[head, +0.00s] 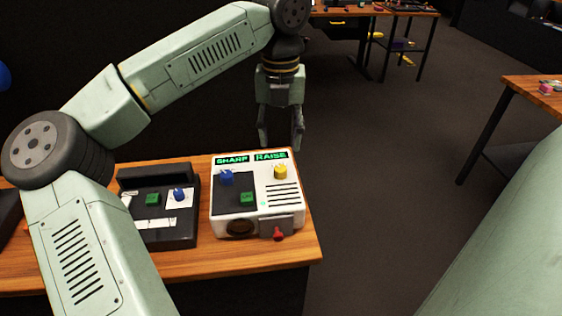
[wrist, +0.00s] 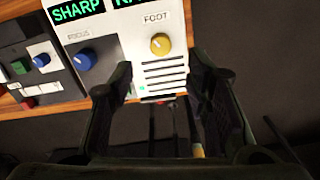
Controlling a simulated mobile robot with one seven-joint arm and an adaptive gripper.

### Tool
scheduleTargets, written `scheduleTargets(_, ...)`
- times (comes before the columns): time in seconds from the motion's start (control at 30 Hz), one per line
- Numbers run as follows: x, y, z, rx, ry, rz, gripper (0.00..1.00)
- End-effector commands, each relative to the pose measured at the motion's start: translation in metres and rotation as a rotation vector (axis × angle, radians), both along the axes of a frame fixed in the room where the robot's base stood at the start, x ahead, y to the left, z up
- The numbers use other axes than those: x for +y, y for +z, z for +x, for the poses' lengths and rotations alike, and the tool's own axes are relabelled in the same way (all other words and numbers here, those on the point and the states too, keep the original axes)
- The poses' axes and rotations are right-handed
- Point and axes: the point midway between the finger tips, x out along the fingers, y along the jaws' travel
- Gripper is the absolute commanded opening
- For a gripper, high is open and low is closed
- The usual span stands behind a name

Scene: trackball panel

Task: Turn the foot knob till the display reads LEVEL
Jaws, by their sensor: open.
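The yellow foot knob (head: 280,171) sits at the upper right of a white box-shaped device (head: 263,227). In the wrist view the knob (wrist: 160,44) stands under the label FOOT. The display (head: 270,155) above it reads RAISE in green; in the wrist view its text is cut off by the top edge. My gripper (head: 282,146) hangs at the back right of the device, above it, pointing down.
A blue FOCUS knob (wrist: 85,59) is left of the foot knob, under a display reading SHARP (head: 232,160). A black device (head: 172,238) stands to the left on the wooden table (head: 260,260).

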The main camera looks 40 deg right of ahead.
Motion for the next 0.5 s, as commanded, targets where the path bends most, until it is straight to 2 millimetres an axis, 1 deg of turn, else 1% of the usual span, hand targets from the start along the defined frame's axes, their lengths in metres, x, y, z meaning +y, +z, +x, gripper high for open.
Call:
scheduleTargets(0.1,0.001,-0.022,-0.001,0.005,-0.002,0.000,0.44)
scheduleTargets(0.3,0.000,-0.058,-0.002,0.006,-0.004,-0.002,0.44)
scheduleTargets(0.4,0.000,-0.071,-0.001,0.006,-0.002,-0.002,0.44)
scheduleTargets(0.5,0.000,-0.079,-0.001,0.003,-0.003,-0.002,0.44)
